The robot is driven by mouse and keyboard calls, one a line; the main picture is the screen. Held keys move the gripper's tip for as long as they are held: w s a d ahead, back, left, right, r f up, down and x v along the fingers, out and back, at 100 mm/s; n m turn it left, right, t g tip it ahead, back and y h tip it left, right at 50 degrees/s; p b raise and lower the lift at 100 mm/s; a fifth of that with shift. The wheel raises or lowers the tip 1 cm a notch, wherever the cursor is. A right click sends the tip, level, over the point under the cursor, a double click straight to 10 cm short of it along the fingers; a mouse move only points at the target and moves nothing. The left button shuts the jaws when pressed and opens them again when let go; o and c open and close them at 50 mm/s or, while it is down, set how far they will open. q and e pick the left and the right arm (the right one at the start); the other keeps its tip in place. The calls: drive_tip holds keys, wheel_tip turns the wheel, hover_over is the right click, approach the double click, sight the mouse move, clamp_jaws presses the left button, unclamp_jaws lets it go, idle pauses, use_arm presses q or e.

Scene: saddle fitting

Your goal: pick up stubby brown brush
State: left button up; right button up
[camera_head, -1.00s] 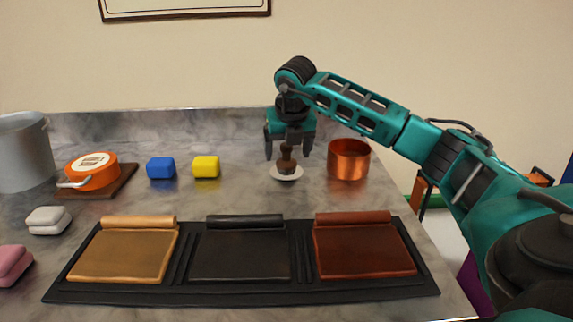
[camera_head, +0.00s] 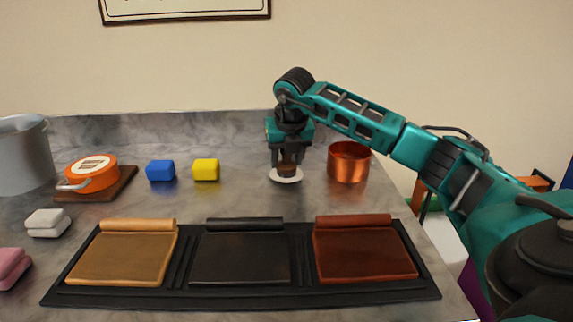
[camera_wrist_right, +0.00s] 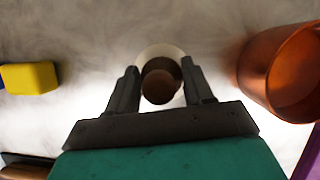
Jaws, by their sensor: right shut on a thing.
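The stubby brown brush (camera_head: 287,170) stands upright on a small white saucer (camera_head: 287,179) at the back of the counter. My right gripper (camera_head: 288,162) has come down over the brush from above and is shut on it, with a finger on each side. In the right wrist view the round brown top of the brush (camera_wrist_right: 159,86) lies between the two fingers (camera_wrist_right: 160,92), with the saucer rim (camera_wrist_right: 160,50) behind it. The brush's lower part is partly hidden by the fingers. My left gripper is not in view.
A copper pot (camera_head: 348,162) stands close to the right of the gripper. Yellow (camera_head: 206,169) and blue (camera_head: 160,170) blocks sit to the left. A black tray (camera_head: 240,297) with three leather-like panels lies in front. An orange tin (camera_head: 92,178) sits on a board further left.

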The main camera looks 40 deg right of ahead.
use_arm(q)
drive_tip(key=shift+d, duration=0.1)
use_arm(e)
drive_tip(key=shift+r, duration=0.15)
drive_tip(key=shift+c, duration=0.3)
drive_tip(key=shift+r, duration=0.25)
use_arm(q)
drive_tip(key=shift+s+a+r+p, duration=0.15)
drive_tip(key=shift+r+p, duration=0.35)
drive_tip(key=shift+p, duration=0.25)
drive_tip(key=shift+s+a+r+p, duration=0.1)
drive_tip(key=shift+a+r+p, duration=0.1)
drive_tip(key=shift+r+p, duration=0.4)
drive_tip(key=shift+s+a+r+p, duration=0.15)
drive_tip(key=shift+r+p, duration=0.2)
drive_tip(key=shift+p, duration=0.5)
use_arm(e)
wheel_tip(320, 180, up, 19)
drive_tip(key=shift+r, duration=0.15)
drive_tip(key=o, duration=0.4)
drive_tip(key=shift+c, duration=1.3)
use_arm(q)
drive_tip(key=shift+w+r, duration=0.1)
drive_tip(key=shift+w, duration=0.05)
use_arm(e)
drive_tip(key=shift+c, duration=0.2)
